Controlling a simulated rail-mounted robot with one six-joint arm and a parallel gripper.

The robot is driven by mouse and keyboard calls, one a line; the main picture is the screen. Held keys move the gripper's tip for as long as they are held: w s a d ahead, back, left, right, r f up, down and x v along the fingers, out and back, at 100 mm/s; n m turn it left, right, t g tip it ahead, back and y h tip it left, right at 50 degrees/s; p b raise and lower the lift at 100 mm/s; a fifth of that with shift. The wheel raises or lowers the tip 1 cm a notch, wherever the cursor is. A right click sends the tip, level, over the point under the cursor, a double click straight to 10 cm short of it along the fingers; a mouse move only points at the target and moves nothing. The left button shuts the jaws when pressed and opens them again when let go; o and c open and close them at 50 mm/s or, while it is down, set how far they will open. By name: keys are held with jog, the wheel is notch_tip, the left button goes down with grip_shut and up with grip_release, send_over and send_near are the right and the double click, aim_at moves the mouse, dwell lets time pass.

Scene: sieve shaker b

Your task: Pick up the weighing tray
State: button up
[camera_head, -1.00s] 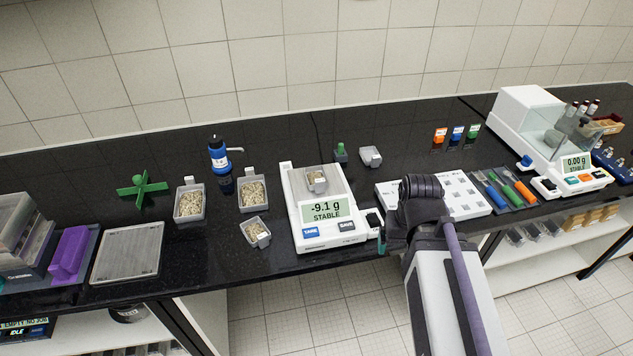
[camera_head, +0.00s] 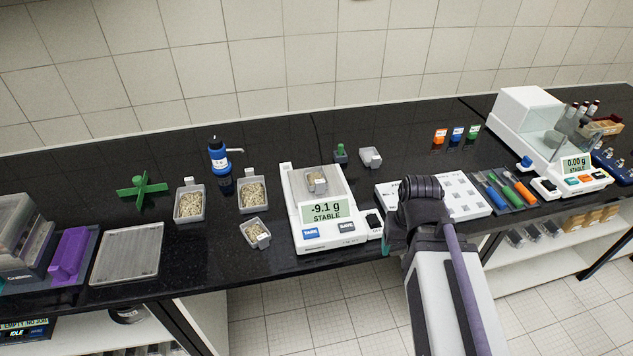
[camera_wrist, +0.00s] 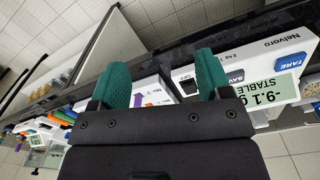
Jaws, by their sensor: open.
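Another small, pale grey tray (camera_head: 370,156) stands on the bench behind and right of the balance. I cannot tell by looks which is the weighing tray. My gripper, with teal fingers (camera_wrist: 163,78), is open and empty. It is by the front right corner of the balance, apart from both trays; my arm mostly hides it in the head view.
Three sample-filled containers (camera_head: 190,203) (camera_head: 252,193) (camera_head: 256,234) stand left of the balance, with a blue bottle (camera_head: 218,156) behind. A small green-topped item (camera_head: 340,153) stands behind the balance. A white slotted block (camera_head: 462,193) lies to its right.

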jog(key=c, duration=0.4)
jog(key=shift+o, duration=0.2)
